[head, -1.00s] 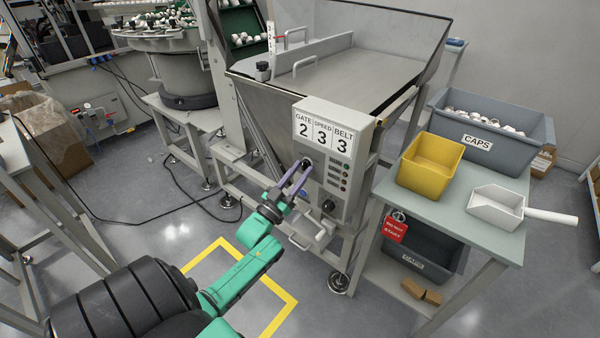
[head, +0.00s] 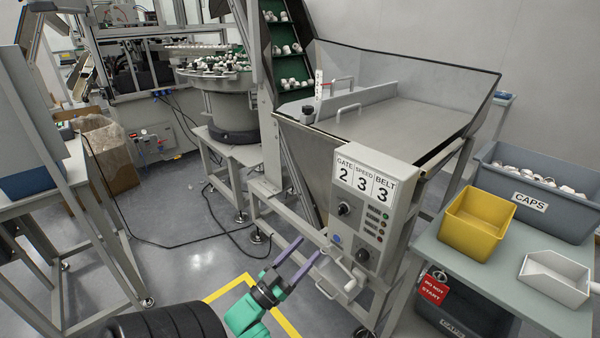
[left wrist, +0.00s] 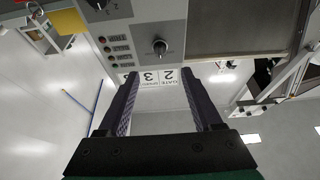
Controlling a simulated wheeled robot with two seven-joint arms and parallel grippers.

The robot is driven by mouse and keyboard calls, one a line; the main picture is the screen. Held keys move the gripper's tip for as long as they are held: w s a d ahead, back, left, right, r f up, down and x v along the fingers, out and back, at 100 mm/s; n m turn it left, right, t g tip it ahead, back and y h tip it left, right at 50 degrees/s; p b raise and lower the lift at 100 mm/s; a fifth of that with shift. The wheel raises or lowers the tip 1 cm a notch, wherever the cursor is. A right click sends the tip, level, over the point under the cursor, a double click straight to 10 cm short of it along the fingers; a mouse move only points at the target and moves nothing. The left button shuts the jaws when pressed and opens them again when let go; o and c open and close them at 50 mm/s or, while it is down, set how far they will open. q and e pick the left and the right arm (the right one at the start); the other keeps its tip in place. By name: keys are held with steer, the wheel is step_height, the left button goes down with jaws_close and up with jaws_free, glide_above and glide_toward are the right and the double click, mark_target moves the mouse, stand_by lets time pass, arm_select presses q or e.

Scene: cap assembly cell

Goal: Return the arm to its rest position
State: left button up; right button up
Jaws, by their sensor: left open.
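My left gripper (head: 301,255) is open and empty in the head view. It is in front of and to the left of the control box (head: 372,210) on the hopper, below its upper knob (head: 344,209), and apart from it. In the left wrist view the two purple fingers (left wrist: 163,100) are spread with nothing between them. The control box (left wrist: 140,35) with its knob and buttons shows upside down beyond them. The box's labels read gate 2, speed 3, belt 3. My right gripper is not in view.
The steel hopper (head: 400,105) stands behind the box. At the right, a table (head: 450,262) holds a yellow bin (head: 478,222), a white scoop (head: 553,278) and a grey caps bin (head: 560,209). A red "do not start" tag (head: 433,289) hangs there. Floor left of the gripper is open, with a black cable.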

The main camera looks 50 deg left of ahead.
arm_select(q)
steer(key=shift+v, duration=0.75)
step_height(320, 180, down, 16)
steer(key=s+d+g+p, duration=0.2)
steer(key=d+g+p, duration=0.1)
steer(key=g+p, duration=0.3)
steer(key=s+d+f+g+p, duration=0.1)
steer(key=s+d+f+g, duration=0.1)
steer(key=s+f+g, duration=0.3)
steer(key=s+d+f+g+p, duration=0.1)
steer(key=s+d+f+g, duration=0.2)
steer(key=f, duration=0.4)
steer(key=s+d+f+m+g+p, duration=0.1)
steer(key=s+d+f+g, duration=0.1)
steer(key=s, duration=0.6)
steer(key=s+d+f+m+g+p, duration=0.1)
steer(key=s+d+f+g, duration=0.1)
steer(key=s+f+g, duration=0.3)
steer(key=s, duration=0.3)
steer(key=shift+s+d+m+p, duration=0.15)
steer(key=shift+d+m+p, duration=0.15)
steer(key=shift+d+m, duration=0.1)
